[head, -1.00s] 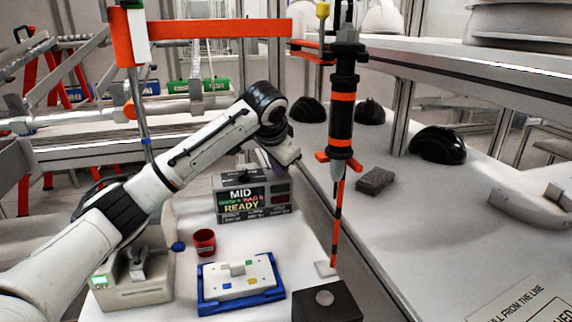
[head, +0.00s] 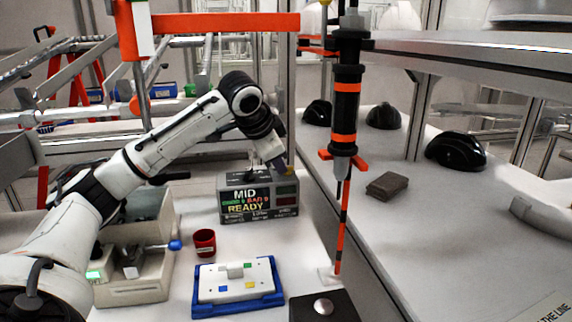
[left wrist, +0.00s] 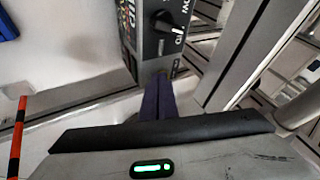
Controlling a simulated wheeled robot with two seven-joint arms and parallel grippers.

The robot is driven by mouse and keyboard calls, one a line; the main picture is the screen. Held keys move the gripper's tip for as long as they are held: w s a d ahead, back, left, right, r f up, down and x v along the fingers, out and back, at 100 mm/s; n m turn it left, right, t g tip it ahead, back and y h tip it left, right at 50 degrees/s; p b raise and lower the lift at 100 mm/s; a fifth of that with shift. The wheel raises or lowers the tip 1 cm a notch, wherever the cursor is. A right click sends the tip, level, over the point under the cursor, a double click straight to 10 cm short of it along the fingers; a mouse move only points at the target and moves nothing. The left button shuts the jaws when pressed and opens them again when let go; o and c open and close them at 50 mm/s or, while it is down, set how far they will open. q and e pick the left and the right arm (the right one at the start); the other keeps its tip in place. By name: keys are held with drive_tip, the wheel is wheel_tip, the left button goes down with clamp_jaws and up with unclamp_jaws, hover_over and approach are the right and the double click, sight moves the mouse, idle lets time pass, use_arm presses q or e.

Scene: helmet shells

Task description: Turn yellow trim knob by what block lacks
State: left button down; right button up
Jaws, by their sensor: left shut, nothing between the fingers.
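In the left wrist view a dark selector knob (left wrist: 165,22) on a dark panel points near MID. My left gripper (head: 280,163) is at the display box's upper right in the head view. Its purple fingers (left wrist: 157,98) are shut and empty, just below the panel in the wrist view. I cannot make out a yellow trim knob clearly. My right gripper is not in view.
A black and orange tool (head: 345,105) hangs right of the display box. A red cup (head: 204,243) and a grey machine with a blue-ended lever (head: 174,245) stand left. Black helmet shells (head: 456,149) and a dark grey brick (head: 387,186) lie on the right-hand counter.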

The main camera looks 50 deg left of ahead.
use_arm(q)
drive_tip(key=shift+s+a+f, duration=0.15)
drive_tip(key=shift+a, duration=0.05)
drive_tip(key=shift+s+a, duration=0.15)
drive_tip(key=shift+a, duration=0.2)
drive_tip(key=d+p+v, duration=0.1)
drive_tip(key=p+v, duration=0.2)
drive_tip(key=v, duration=0.7)
drive_tip(key=shift+w+d, duration=0.15)
drive_tip(key=shift+w, duration=0.15)
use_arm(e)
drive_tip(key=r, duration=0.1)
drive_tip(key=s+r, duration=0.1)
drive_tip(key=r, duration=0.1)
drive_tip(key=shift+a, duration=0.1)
